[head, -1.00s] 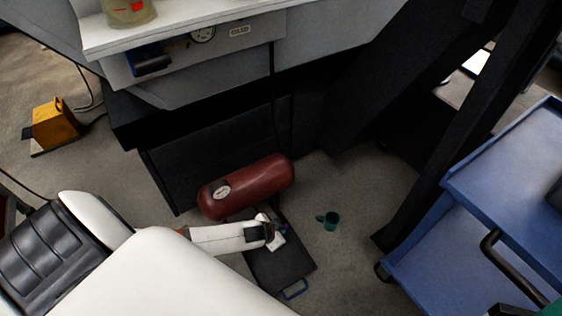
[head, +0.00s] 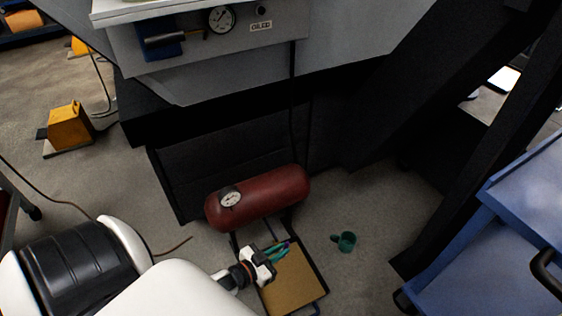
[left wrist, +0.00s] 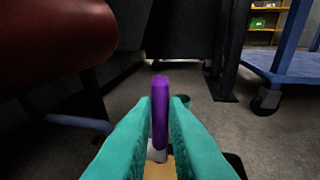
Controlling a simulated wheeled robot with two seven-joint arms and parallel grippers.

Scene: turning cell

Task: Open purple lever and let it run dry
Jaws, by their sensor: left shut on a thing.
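A dark red tank (head: 262,198) with a round white gauge (head: 230,199) stands on legs by the black machine base. Its underside fills the upper left of the left wrist view (left wrist: 55,35). The purple lever (left wrist: 160,108) points upright between the teal fingers of my left gripper (left wrist: 163,112), which is shut on it. In the head view the left gripper (head: 280,251) is below the tank, with a speck of purple at its tips. The lever's root and the outlet are mostly hidden. My right gripper is not in view.
A dark-rimmed tray with a tan inside (head: 297,283) lies under the gripper. A green mug (head: 346,242) stands on the floor right of it. A blue cart (head: 490,250) is at the right, a yellow box (head: 66,128) at the left. Floor around the mug is clear.

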